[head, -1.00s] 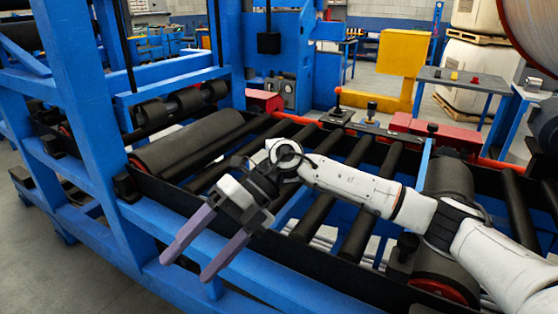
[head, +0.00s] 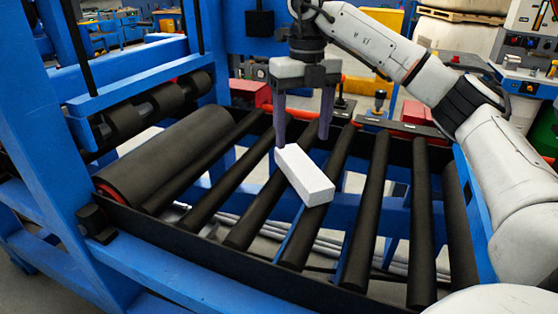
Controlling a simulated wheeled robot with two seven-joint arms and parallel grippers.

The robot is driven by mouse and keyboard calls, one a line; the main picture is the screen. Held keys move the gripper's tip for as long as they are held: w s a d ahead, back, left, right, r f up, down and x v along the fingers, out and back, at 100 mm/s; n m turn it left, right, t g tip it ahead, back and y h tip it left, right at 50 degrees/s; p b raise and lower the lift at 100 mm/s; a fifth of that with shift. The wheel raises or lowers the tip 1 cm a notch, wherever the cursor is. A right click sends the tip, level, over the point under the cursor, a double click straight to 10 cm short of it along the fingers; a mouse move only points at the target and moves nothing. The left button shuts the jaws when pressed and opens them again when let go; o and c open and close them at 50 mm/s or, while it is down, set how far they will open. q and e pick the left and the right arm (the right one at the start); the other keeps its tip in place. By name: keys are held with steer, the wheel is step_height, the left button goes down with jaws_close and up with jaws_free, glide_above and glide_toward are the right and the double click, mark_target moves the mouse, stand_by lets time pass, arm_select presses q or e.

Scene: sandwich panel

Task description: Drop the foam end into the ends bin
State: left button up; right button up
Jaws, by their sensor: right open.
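The foam end (head: 304,177) is a white rectangular block. It sits at the rollers in the middle of the head view, tilted across them in the picture. My right gripper (head: 303,140) points down at the block's far end, its two purple-grey fingers spread apart. The left finger's tip meets the block's far end in the picture; the right finger is beyond the block's right side. I cannot tell whether either finger touches it. My left gripper is not in view. I do not make out an ends bin.
The black rollers (head: 366,215) run in a blue and black frame, with gaps between them. A large dark roller (head: 165,160) and blue posts stand at the left. A red box (head: 250,93) is behind the rollers. My right arm spans the right side.

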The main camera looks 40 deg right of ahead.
mark_target(304, 167)
steer(key=f, duration=0.1)
steer(key=f+b, duration=0.1)
steer(key=f, duration=0.1)
steer(key=shift+s+d+f, duration=0.2)
steer(key=shift+s, duration=0.15)
steer(key=shift+w+f+b, duration=0.1)
steer(key=shift+f+b, duration=0.3)
steer(key=shift+f, duration=2.7)
steer(key=shift+c, duration=0.5)
steer(key=c, duration=1.1)
steer(key=shift+c, duration=0.2)
steer(key=shift+r, duration=0.1)
